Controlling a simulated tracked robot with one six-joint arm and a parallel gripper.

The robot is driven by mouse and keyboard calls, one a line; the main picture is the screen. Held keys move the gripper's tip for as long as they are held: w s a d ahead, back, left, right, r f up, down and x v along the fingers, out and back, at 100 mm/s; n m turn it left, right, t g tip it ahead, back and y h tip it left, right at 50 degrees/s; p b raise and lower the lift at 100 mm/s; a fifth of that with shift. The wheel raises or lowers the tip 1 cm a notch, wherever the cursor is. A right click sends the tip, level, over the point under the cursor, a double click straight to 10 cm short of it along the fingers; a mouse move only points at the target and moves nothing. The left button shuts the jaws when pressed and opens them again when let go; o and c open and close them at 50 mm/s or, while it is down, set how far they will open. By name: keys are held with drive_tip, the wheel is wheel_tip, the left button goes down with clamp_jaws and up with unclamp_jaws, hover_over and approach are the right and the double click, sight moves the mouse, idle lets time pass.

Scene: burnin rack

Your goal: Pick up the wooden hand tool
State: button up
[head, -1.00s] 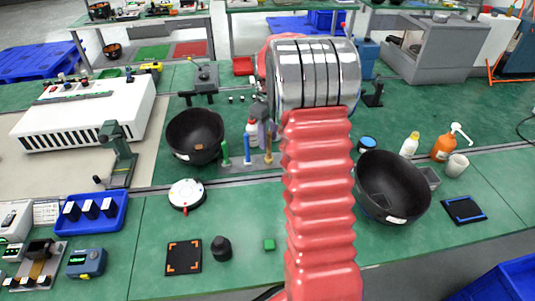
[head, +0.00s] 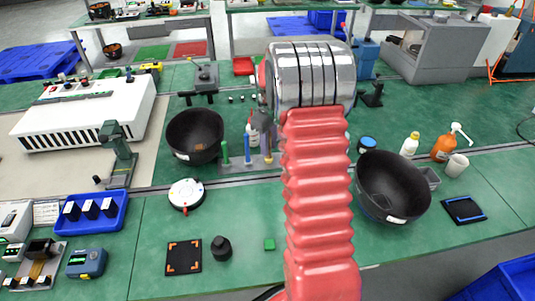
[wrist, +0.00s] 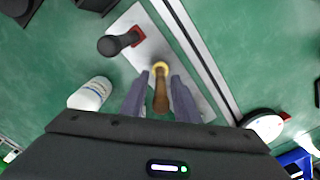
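The wooden hand tool (wrist: 161,97) stands in the wrist view with its brown handle toward me and a yellow collar at its far end. It sits at a grey holder plate (wrist: 196,88). My gripper (wrist: 159,84) is open, with one grey finger on each side of the handle and a small gap showing at each side. In the head view my gripper (head: 264,128) is above the right end of the holder, and only the tan lower part of the tool (head: 268,157) shows below it.
A black-handled tool with a red collar (wrist: 118,43) stands close by on the plate. A white bottle (wrist: 91,93) is left of my fingers. Black bowls stand left (head: 194,137) and right (head: 391,187) of the holder. A white round device (head: 186,195) is in front.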

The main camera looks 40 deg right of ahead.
clamp_jaws()
idle(0.3)
wheel_tip(320, 180, up, 10)
drive_tip(key=shift+r, duration=0.1)
idle(0.5)
idle(0.4)
